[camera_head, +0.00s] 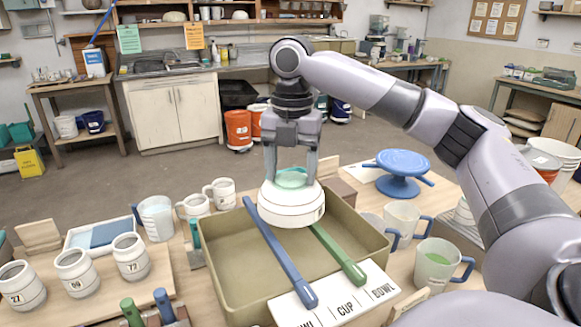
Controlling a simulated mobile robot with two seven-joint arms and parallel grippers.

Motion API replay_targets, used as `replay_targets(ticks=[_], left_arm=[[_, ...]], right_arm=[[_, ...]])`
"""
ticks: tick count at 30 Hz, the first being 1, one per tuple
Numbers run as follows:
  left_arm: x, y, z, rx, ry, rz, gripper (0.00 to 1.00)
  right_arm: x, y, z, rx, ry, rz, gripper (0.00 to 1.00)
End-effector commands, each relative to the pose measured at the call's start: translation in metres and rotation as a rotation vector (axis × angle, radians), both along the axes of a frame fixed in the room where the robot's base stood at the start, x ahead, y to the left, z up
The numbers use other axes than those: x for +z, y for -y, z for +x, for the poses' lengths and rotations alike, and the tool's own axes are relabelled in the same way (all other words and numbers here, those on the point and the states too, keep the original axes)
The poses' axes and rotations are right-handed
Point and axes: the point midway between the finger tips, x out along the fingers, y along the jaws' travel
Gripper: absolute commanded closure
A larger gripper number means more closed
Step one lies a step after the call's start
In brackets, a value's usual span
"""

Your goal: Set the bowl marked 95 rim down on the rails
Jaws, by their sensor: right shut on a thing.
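My right gripper (291,166) comes down from above and is shut on a white bowl (291,210) with a teal patch showing between the fingers. The bowl is over the olive basin (224,262), above the far ends of a blue bar (280,252) and a green bar (338,255). The two bars look like the rails and run lengthwise across the basin. I cannot tell whether the bowl touches them. No number is readable on the bowl, and which way its rim faces is unclear. My left gripper is not in view.
Jars marked 27 (22,287), 69 (76,272) and 77 (131,257) stand on a board at left. A lettered card (340,297) lies at the basin's front. Mugs (407,218) crowd the right side, with a blue turntable (402,168) behind.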

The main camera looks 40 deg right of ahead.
Motion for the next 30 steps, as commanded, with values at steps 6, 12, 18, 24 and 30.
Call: replay_targets(ticks=[6,12,18,24,30], left_arm=[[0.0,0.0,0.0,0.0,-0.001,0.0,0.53],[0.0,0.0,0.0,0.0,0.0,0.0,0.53],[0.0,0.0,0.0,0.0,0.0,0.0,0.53],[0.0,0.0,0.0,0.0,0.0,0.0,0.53],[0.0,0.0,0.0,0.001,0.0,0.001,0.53]], right_arm=[[-0.005,0.0,0.0,-0.001,0.001,-0.001,1.0],[-0.022,0.001,0.0,-0.002,0.0,0.0,1.0],[-0.035,0.0,0.0,-0.001,0.001,0.001,1.0],[-0.04,0.0,0.0,-0.001,0.002,0.001,1.0],[-0.04,0.0,0.0,-0.002,0.002,0.001,1.0]])
